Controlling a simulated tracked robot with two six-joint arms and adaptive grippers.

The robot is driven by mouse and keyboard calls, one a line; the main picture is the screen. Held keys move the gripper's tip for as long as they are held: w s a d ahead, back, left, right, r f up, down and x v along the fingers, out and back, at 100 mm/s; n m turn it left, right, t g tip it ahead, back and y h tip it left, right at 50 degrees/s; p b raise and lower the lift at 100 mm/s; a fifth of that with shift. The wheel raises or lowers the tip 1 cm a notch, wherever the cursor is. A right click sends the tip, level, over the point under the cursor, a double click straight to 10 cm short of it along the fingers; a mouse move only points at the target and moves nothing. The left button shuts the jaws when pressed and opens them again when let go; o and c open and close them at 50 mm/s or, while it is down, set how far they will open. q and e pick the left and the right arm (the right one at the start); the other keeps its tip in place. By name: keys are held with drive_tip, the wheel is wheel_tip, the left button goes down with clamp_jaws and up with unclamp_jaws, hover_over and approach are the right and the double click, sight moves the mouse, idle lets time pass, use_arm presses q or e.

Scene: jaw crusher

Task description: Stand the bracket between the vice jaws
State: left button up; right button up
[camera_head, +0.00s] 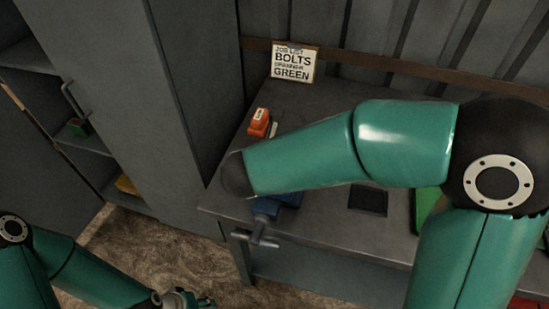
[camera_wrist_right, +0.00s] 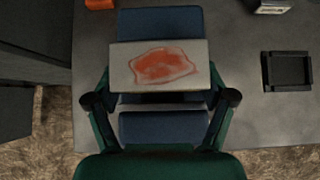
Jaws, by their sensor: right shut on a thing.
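The bracket (camera_wrist_right: 125,72) shows in the right wrist view as a pale grey plate with a rusty orange patch on its face. My right gripper (camera_wrist_right: 161,98) is shut on it, with a dark finger at each end of the plate. The blue vice (camera_wrist_right: 160,128) lies under the bracket, one blue block above it in the picture and one below. I cannot tell how high the bracket is or whether it touches the jaws. In the head view the vice (camera_head: 266,208) is partly covered by my right arm, which hides the right gripper and bracket. My left gripper (camera_head: 187,301) is cut off at the bottom edge.
The grey bench holds an orange object (camera_head: 259,123), a black square tray (camera_head: 368,201) and a green item (camera_head: 427,208). The vice handle (camera_head: 258,236) sticks out past the front edge. A job list sign (camera_head: 293,64) stands at the back. A grey cabinet (camera_head: 195,75) stands left.

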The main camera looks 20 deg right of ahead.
drive_tip(key=shift+f+b, duration=0.35)
drive_tip(key=o, duration=1.5)
drive_tip(key=shift+o, duration=0.7)
drive_tip(key=v, duration=1.2)
